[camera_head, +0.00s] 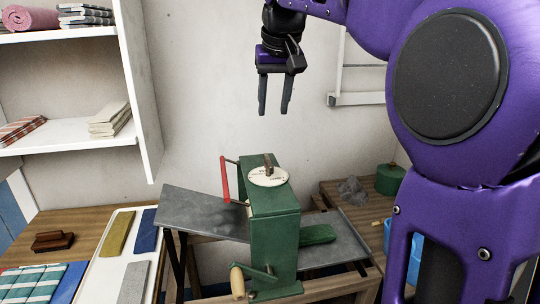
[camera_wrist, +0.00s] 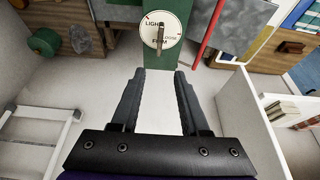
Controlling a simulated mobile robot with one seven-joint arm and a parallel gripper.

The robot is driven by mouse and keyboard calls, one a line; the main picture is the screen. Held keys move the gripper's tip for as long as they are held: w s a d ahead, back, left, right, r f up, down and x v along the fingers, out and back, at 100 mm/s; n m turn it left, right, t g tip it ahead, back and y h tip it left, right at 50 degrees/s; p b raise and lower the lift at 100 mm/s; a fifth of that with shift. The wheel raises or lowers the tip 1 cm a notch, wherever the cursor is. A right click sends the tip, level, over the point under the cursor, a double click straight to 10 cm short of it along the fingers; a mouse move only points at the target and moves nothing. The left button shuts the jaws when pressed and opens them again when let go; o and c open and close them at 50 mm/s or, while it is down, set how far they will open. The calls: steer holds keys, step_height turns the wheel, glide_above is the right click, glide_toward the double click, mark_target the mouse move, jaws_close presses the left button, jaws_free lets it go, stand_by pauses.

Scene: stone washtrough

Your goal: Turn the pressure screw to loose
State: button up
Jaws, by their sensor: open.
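The pressure screw (camera_head: 268,163) is a small brown upright tab on a round white dial (camera_head: 257,180), on top of a green box-shaped press (camera_head: 273,232). In the wrist view the dial (camera_wrist: 150,37) shows the words LIGHT, LOOSE and FIRM around the screw (camera_wrist: 161,36). The tab's lower end there lies near FIRM; which end is the pointer I cannot tell. My gripper (camera_head: 274,108) is open and empty, fingers down, above the press and apart from it. In the wrist view its fingertips (camera_wrist: 158,72) lie below the dial, with nothing between them.
A red bar (camera_head: 225,181) stands beside the press, and a crank with a wooden handle (camera_head: 238,282) sticks out in front. Grey boards (camera_head: 205,211) extend either side. A white shelf (camera_head: 70,134) is at left, a green round object (camera_head: 390,179) at right. Air above the press is clear.

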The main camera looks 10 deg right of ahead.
mark_target(268, 158)
steer(key=b+x, duration=0.2)
steer(key=x, duration=1.4)
steer(key=shift+s, duration=0.1)
jaws_close()
